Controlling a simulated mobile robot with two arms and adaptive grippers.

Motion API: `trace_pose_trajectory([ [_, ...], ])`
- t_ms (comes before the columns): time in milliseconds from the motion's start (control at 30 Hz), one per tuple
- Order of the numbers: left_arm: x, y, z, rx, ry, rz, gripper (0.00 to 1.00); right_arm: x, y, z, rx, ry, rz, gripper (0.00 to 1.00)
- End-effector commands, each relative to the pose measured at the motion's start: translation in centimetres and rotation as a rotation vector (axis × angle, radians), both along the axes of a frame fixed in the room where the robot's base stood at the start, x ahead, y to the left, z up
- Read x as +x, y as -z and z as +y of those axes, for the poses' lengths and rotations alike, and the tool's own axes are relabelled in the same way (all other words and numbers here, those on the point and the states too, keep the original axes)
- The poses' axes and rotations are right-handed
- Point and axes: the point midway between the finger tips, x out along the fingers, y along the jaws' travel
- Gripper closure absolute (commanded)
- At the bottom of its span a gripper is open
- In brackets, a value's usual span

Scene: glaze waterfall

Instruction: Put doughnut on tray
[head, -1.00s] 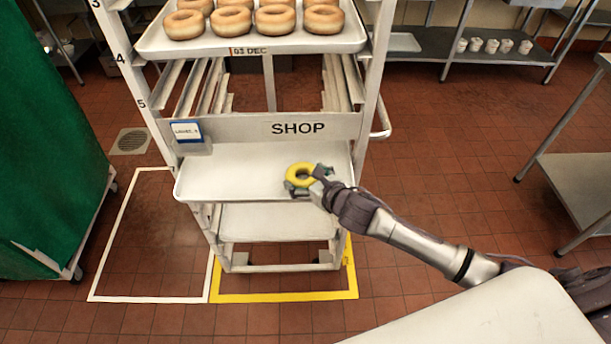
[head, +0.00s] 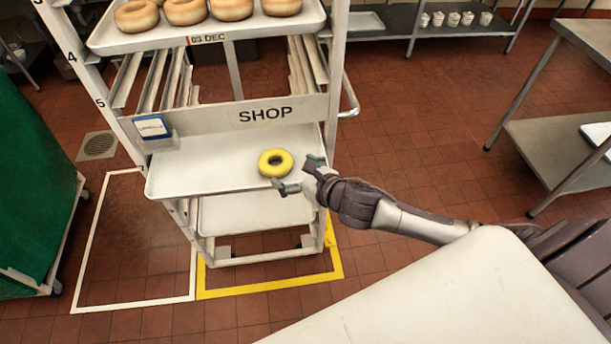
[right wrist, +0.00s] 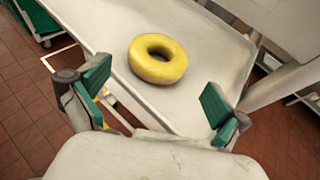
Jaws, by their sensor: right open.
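A yellow ring doughnut (head: 276,162) lies flat on a white tray (head: 190,174) in the rack, below the SHOP sign. In the right wrist view the doughnut (right wrist: 158,59) rests on the tray (right wrist: 100,22), between and beyond the fingertips. My right gripper (head: 301,177) is open and empty, just right of and below the doughnut and apart from it. In the right wrist view its green finger pads (right wrist: 155,92) are spread wide. My left gripper is not in view.
The rack's SHOP crossbar (head: 240,116) runs above the tray, and a rack post (head: 336,80) stands on its right. An upper tray (head: 165,42) holds several brown doughnuts. A green covered cart (head: 30,190) is at left, a steel table (head: 565,150) at right.

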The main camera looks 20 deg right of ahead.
Motion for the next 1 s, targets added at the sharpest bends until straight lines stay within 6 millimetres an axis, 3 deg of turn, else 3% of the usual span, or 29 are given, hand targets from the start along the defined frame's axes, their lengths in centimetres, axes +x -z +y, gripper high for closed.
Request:
trace_pose_trajectory([
  [100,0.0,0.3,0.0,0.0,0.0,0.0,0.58,-2.2,-0.8,-0.7,-0.003,-0.001,0.001,0.0],
  [333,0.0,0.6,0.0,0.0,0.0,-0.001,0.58,-4.5,-1.9,-1.4,-0.001,0.001,0.001,0.0],
  [1000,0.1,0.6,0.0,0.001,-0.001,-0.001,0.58,-4.9,-2.0,-1.3,0.047,0.032,0.018,0.0],
])
